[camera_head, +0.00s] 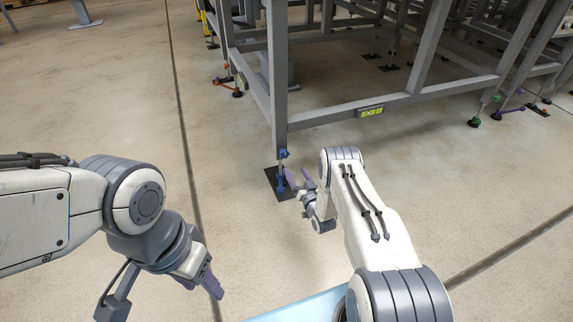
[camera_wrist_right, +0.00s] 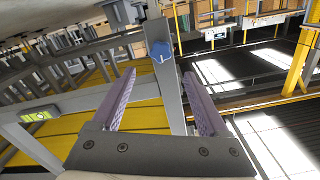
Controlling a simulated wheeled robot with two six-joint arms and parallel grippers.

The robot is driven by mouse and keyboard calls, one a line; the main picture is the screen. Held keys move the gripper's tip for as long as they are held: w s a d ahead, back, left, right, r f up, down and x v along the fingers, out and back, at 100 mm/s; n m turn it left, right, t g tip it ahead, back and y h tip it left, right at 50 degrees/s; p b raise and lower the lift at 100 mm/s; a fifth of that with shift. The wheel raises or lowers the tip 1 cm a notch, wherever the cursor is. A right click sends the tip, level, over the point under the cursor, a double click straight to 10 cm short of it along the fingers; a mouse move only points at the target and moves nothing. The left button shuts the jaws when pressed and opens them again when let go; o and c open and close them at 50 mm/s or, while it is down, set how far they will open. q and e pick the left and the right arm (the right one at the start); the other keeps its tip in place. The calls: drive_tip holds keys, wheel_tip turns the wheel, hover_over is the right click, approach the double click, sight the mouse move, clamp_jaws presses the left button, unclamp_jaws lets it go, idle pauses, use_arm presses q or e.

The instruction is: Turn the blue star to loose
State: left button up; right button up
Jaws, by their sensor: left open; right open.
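The blue star (camera_head: 284,154) is a small knob on the lower end of the grey frame's near leg (camera_head: 279,105). In the right wrist view the blue star (camera_wrist_right: 162,51) shows beyond the fingertips, roughly centred between them. My right gripper (camera_head: 299,178) is open and empty, just right of the leg and slightly lower than the star in the head view. Its two purple fingers (camera_wrist_right: 159,75) are wide apart and do not visibly touch the star. My left gripper (camera_head: 213,284) is open and empty over bare floor, well away from the leg.
A grey crossbeam with a yellow-green level (camera_head: 370,112) runs right from the leg. Other frame legs have green (camera_head: 474,122) and orange (camera_head: 237,93) feet.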

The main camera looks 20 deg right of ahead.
sight(286, 155)
drive_tip(key=w+b, duration=0.2)
drive_tip(key=w, duration=0.2)
drive_tip(key=w+b, duration=0.3)
drive_tip(key=w, duration=0.2)
drive_tip(key=shift+w+a+f+b, duration=0.15)
drive_tip(key=shift+a+b, duration=0.05)
drive_tip(key=shift+b, duration=0.1)
drive_tip(key=shift+w+r, duration=0.2)
drive_tip(key=shift+w, duration=0.25)
drive_tip(key=shift+c, duration=0.3)
clamp_jaws()
